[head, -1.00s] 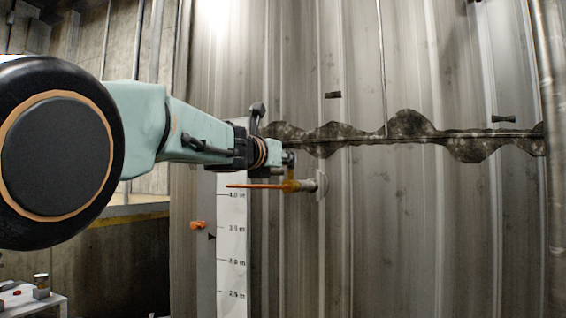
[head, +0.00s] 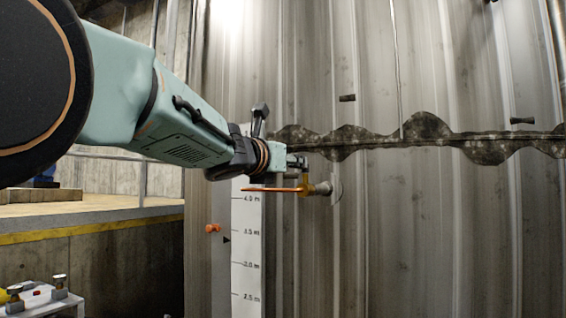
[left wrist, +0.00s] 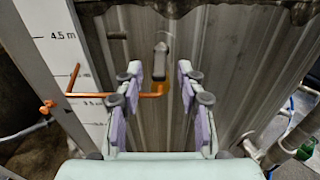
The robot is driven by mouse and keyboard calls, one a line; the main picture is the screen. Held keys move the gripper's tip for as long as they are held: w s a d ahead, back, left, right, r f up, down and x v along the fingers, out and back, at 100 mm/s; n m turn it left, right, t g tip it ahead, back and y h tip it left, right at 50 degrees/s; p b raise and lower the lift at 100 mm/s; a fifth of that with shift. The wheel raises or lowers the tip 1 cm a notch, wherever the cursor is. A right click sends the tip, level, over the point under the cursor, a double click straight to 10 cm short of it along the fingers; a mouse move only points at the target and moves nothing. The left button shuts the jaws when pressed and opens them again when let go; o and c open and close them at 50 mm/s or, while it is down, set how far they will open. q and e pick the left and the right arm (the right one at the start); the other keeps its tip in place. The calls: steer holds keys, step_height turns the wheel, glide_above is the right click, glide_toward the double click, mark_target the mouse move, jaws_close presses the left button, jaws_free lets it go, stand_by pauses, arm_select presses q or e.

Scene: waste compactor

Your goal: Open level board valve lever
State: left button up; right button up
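The orange valve lever (head: 272,189) sticks out to the left from a brass-coloured valve (head: 306,186) on the metal wall, beside the white level board (head: 247,235). My left gripper (head: 297,163) is at the valve, just above the lever, and looks small there. In the left wrist view my left gripper (left wrist: 158,88) is open, its purple-padded fingers spread. The valve's grey body (left wrist: 160,62) shows between and beyond the fingers. The lever (left wrist: 151,95) runs from there to the left, partly hidden by the left finger. I cannot tell whether they touch. My right gripper is out of view.
A small orange fitting (head: 213,228) sits on the edge left of the board. Dark pegs (head: 347,98) stick out of the wall. Pipes (left wrist: 285,140) and a green object (left wrist: 300,140) are at the right in the left wrist view. A yellow-edged ledge (head: 100,228) lies left.

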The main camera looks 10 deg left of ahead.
arm_select(q)
steer(key=shift+v, duration=1.35)
steer(key=s+a+f+n+g+y+b, duration=0.1)
steer(key=s+a+f+n+g, duration=0.15)
steer(key=f+n, duration=1.05)
steer(key=s+a+f+n+g+y+b, duration=0.1)
steer(key=s+a+f+n, duration=0.2)
steer(key=f+n, duration=1.05)
steer(key=s+a+f+n+g+y+b, duration=0.1)
steer(key=s+a+f+n+g+y, duration=0.3)
steer(key=f, duration=1.7)
steer(key=s+a+f+n+g+b, duration=0.15)
steer(key=s+f+n, duration=0.25)
steer(key=s+f, duration=0.5)
steer(key=s+a+f+n+g+b, duration=0.15)
steer(key=s+f+n, duration=0.35)
steer(key=f, duration=0.7)
steer(key=s+a+f+g+b, duration=0.1)
steer(key=s+f+g, duration=0.2)
steer(key=s, duration=1)
steer(key=s+a+f+g+b, duration=0.1)
steer(key=s+f+g+b, duration=0.1)
steer(key=s+f, duration=0.8)
steer(key=s+n+g, duration=0.1)
steer(key=s, duration=0.2)
steer(key=shift+s+f, duration=0.25)
steer(key=shift+s, duration=0.1)
